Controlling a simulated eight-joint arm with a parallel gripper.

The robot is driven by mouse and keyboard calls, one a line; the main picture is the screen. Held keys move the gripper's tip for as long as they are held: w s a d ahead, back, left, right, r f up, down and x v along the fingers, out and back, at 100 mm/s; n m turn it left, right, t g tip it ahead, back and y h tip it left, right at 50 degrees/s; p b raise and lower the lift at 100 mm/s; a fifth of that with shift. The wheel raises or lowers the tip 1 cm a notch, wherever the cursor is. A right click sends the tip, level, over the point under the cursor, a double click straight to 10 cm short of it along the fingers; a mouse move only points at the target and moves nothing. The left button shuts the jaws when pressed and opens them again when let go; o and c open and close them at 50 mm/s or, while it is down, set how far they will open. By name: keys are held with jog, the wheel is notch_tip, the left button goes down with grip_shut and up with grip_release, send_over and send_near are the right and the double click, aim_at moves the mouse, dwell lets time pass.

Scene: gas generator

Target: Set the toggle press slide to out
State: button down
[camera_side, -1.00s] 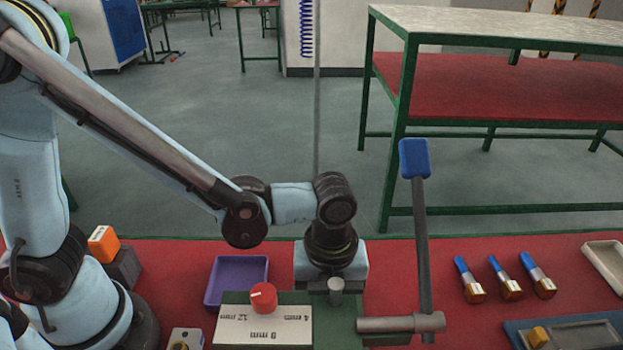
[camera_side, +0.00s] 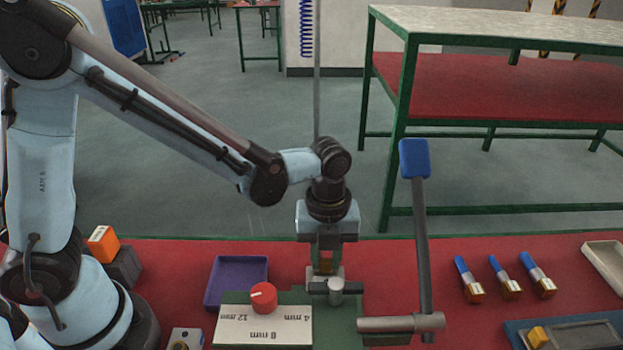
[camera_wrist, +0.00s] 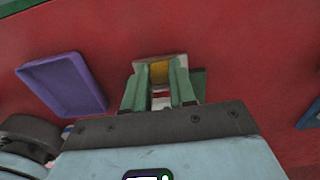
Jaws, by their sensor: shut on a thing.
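The toggle press stands at the front centre in the side view. It has a green base (camera_side: 337,325), a lever with a blue handle (camera_side: 414,158), and a plate with mm marks (camera_side: 262,325) under a red knob (camera_side: 264,297). My gripper (camera_side: 326,268) points down just behind the press post (camera_side: 336,291). It is shut on a small pale part with a yellow middle, which looks like the slide (camera_side: 326,266). In the wrist view my green fingers (camera_wrist: 158,78) stand either side of this slide (camera_wrist: 160,70). Its lower side is hidden behind the press.
A purple tray (camera_side: 208,292) lies left of my gripper. Several blue-handled brushes (camera_side: 503,279) lie at the right. An orange block (camera_side: 103,244) sits on a dark block at the left. The red mat behind the press is largely clear.

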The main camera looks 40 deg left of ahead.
jog(key=shift+w+a, duration=0.55)
jog(key=c, duration=0.9)
grip_release()
jog(key=shift+s+d, duration=0.1)
notch_tip(320, 180, up, 12)
jog(key=shift+r, duration=0.1)
